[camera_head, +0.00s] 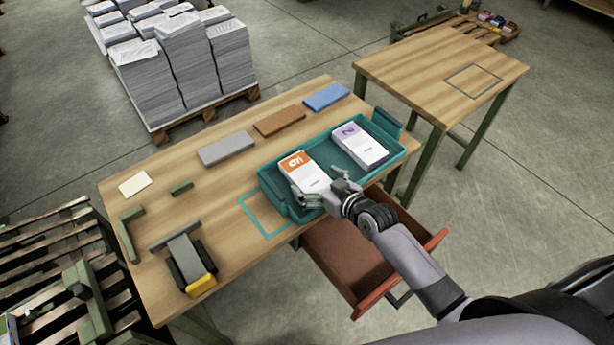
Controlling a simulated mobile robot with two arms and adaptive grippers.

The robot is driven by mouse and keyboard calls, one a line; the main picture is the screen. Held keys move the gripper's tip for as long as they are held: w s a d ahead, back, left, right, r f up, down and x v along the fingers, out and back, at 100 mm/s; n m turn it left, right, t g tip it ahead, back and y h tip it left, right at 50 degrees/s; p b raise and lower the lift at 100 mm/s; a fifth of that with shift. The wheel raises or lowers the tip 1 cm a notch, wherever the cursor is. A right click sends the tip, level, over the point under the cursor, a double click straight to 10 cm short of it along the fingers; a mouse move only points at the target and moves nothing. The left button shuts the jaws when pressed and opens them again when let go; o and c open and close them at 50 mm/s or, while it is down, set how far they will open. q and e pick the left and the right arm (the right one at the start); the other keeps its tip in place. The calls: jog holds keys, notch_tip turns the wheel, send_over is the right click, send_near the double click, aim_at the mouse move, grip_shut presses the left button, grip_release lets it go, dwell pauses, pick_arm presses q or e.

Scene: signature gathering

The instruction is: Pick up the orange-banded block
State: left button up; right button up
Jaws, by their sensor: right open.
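The orange-banded block (303,172) is white with an orange end and lies in the left part of the teal tray (269,185) on the workbench. My right gripper (318,189) is open at the near end of this block, with its fingers close around or over that end. I cannot tell whether they touch it. A second white block with a purple band (360,144) lies in the right part of the same tray, apart from the gripper. My left gripper is not in view.
Grey (227,149), brown (279,121) and blue (327,97) slabs lie behind the tray. An open drawer (345,252) juts out below my right arm. A clamp-like device (187,258) stands at the bench's left end. A second table (430,70) stands at back right.

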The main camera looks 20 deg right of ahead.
aim_at(308, 176)
jog(key=x, duration=0.3)
jog(key=shift+w+f, duration=0.15)
jog(key=shift+w, duration=0.1)
jog(key=shift+s, duration=0.1)
jog(key=shift+c, duration=0.7)
jog(key=c, duration=1.3)
